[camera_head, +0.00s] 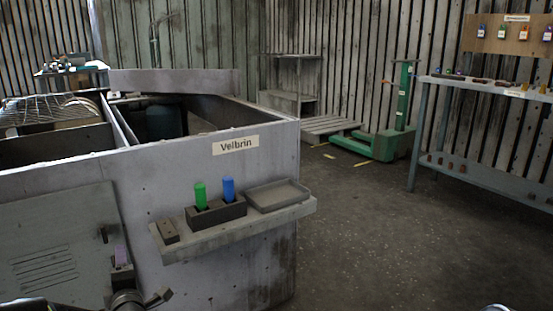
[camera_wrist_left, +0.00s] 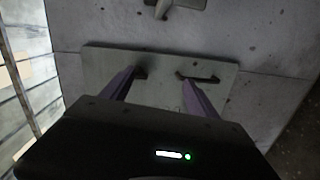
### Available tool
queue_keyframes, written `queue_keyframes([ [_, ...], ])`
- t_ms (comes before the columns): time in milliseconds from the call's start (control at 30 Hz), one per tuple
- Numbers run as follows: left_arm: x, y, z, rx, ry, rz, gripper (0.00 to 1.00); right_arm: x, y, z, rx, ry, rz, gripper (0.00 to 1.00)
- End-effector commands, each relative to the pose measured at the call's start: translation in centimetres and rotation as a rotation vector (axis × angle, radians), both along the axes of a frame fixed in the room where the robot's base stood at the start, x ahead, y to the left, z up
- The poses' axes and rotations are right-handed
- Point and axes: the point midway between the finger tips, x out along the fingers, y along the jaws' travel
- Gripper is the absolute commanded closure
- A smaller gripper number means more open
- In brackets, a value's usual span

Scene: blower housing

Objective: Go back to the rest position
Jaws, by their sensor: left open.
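My left gripper (camera_wrist_left: 160,78) is open in the left wrist view, its two purple fingers apart with nothing seen between them. Beyond it is a flat grey plate (camera_wrist_left: 105,62) with dark pieces near both fingertips; I cannot tell whether the fingers touch it. My right gripper is not in view.
The grey housing (camera_head: 225,185) labelled Velbrin fills the left. Its front shelf (camera_head: 235,232) bears a holder (camera_head: 216,212) with green and blue cylinders, and a tray (camera_head: 277,195). A workbench (camera_head: 480,174) and green pallet truck (camera_head: 385,145) stand right; the floor between is clear.

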Motion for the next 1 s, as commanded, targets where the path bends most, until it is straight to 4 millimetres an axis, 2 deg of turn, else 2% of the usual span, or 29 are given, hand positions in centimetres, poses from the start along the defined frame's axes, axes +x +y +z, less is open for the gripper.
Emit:
queue_keyframes([
  [133,0.5,-4.7,-7.6,0.069,0.236,-0.156,0.31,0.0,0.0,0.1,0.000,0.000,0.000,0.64],
  [267,-0.9,-10.4,-16.1,0.159,0.493,-0.366,0.31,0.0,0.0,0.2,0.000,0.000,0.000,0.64],
  [300,-1.8,-12.2,-18.7,0.187,0.571,-0.441,0.31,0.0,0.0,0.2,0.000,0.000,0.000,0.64],
  [400,-5.1,-16.9,-24.9,0.256,0.752,-0.641,0.31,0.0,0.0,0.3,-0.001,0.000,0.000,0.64],
  [533,-10.8,-22.3,-31.5,0.334,0.943,-0.913,0.31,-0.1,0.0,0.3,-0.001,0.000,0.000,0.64],
  [600,-13.9,-24.7,-33.9,0.368,1.016,-1.048,0.31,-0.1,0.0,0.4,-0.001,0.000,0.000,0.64],
  [700,-18.1,-27.5,-36.5,0.406,1.092,-1.220,0.31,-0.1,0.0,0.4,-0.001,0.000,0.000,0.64],
  [900,-26.3,-31.8,-39.6,0.458,1.183,-1.539,0.31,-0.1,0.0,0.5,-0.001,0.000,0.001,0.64],
  [933,-27.5,-32.3,-39.9,0.465,1.191,-1.587,0.31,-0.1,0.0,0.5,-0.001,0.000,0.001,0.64],
  [967,-28.3,-32.7,-39.3,0.471,1.195,-1.620,0.31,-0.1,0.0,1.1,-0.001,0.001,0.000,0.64],
  [1000,-27.8,-32.5,-37.0,0.473,1.190,-1.608,0.31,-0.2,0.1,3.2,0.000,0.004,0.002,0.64],
])
